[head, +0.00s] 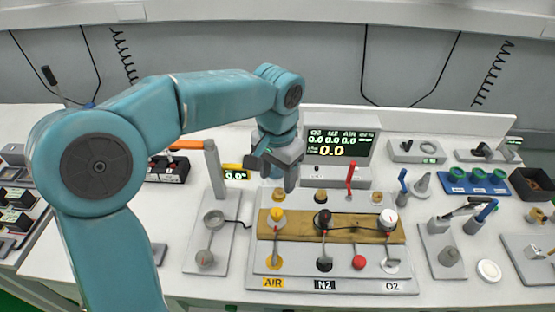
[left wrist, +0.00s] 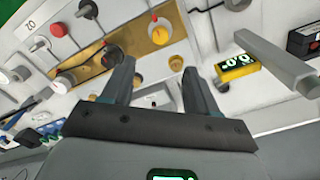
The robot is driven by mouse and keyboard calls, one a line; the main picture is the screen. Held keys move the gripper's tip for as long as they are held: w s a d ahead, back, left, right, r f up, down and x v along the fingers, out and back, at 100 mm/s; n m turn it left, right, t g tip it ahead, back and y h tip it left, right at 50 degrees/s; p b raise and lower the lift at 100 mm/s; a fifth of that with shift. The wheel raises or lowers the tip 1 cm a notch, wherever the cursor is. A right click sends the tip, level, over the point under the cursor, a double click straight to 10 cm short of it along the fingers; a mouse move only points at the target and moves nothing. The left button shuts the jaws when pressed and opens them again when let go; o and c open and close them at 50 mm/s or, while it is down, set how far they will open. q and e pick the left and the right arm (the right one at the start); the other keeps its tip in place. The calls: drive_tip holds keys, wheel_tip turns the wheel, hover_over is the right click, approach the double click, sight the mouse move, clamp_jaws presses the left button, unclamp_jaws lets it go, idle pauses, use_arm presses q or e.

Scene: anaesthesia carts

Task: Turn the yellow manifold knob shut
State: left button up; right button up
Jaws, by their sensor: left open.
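The yellow manifold knob (head: 277,217) sits at the left end of the brass strip on the grey manifold panel, above the AIR label. In the left wrist view the yellow knob (left wrist: 160,33) shows beyond the fingertips, with a red mark at its edge. My left gripper (head: 277,180) points down just behind the panel's left part, above and behind the yellow knob, apart from it. Its two fingers (left wrist: 157,75) are spread with nothing between them. My right gripper is not in view.
A black knob (head: 322,222) and a white knob (head: 388,217) share the brass strip (head: 352,226). A red lever (head: 350,178) stands upright behind it. A grey post (head: 215,170) stands left, near a small yellow meter (head: 236,173). A display (head: 338,147) stands behind.

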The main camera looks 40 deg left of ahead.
use_arm(q)
wheel_tip(320, 180, up, 4)
drive_tip(key=shift+r, duration=0.2)
drive_tip(key=shift+w, duration=0.1)
idle(0.3)
